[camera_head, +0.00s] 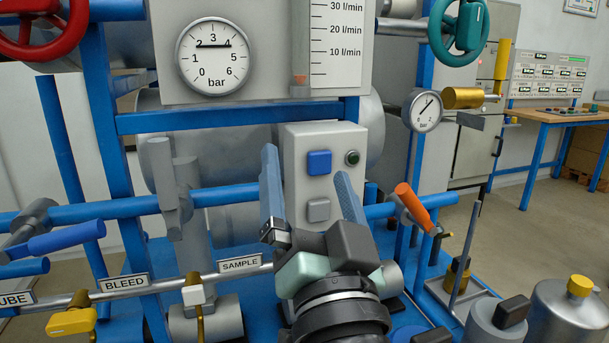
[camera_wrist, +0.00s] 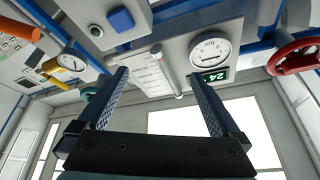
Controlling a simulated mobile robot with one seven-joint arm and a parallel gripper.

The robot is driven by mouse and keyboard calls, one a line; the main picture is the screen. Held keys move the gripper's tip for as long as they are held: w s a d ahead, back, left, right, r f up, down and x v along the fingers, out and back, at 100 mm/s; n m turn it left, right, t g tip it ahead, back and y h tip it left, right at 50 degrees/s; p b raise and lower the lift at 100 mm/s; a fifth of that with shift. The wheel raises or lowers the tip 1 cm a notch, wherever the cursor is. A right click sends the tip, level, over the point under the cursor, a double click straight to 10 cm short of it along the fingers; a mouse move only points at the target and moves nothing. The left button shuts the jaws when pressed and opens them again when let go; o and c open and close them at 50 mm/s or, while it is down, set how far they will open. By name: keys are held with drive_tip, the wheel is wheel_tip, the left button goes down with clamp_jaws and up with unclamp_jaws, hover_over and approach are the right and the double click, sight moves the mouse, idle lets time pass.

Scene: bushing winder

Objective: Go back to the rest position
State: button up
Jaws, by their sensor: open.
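My gripper (camera_head: 306,162) is raised in front of the blue pipe frame, its two blue fingers pointing up and spread apart with nothing between them. In the head view its fingers overlap the grey button box (camera_head: 291,146), which has a blue button (camera_head: 319,162); I cannot tell the gap between them. In the wrist view the open fingers (camera_wrist: 160,74) frame the white flow scale panel (camera_wrist: 150,75) and the round bar gauge (camera_wrist: 210,49) beyond them. My wrist hides part of the lower pipework.
A red handwheel (camera_head: 78,28) and a teal handwheel (camera_head: 470,25) stick out at the top. An orange lever (camera_head: 411,202), a blue lever (camera_head: 66,238) and a yellow valve handle (camera_head: 71,322) jut out lower down. Open floor (camera_head: 540,235) lies to the right, before a workbench (camera_head: 560,117).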

drive_tip(key=s+r+n+t+h+p, duration=0.1)
drive_tip(key=s+r+n+t+h, duration=0.15)
drive_tip(key=s+r, duration=0.5)
drive_tip(key=s+r+n+t+h+p, duration=0.1)
drive_tip(key=s+r+n+t, duration=0.2)
drive_tip(key=r, duration=0.7)
wheel_tip(320, 180, up, 18)
drive_tip(key=m+p, duration=0.1)
drive_tip(key=p, duration=1.8)
drive_tip(key=shift+a+r, duration=0.15)
drive_tip(key=shift+a, duration=0.25)
